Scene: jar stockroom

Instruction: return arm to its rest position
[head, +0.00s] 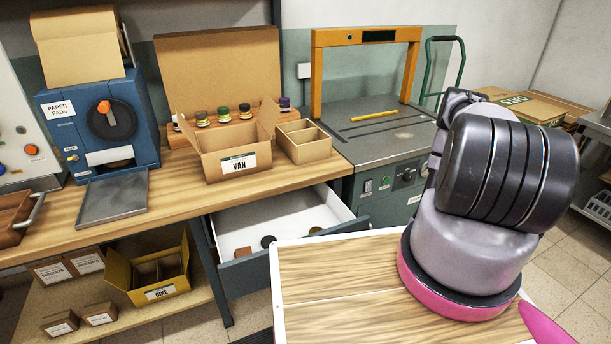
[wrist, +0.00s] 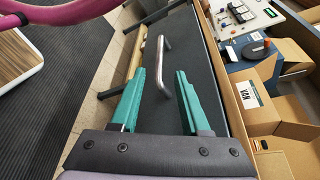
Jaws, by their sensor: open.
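My gripper (wrist: 160,82) shows in the wrist view with its two teal fingers spread apart and nothing held between them. The silver bar handle (wrist: 162,65) of the dark drawer front shows in the gap between the fingers, apart from both; how far beyond the tips it is, I cannot tell. In the head view my arm fills the right side, bent over, and my gripper is not visible there. The drawer (head: 262,262) under the bench stands pulled out, with a few small round dark and brown things in its white inside.
An open cardboard box marked VAN (head: 240,175) stands on the wooden bench (head: 180,200), beside a divided carton (head: 303,152). A blue machine (head: 60,130) is at the left. A yellow BIKE box (head: 118,275) sits on the lower shelf. A pale wooden surface (head: 340,275) lies in front.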

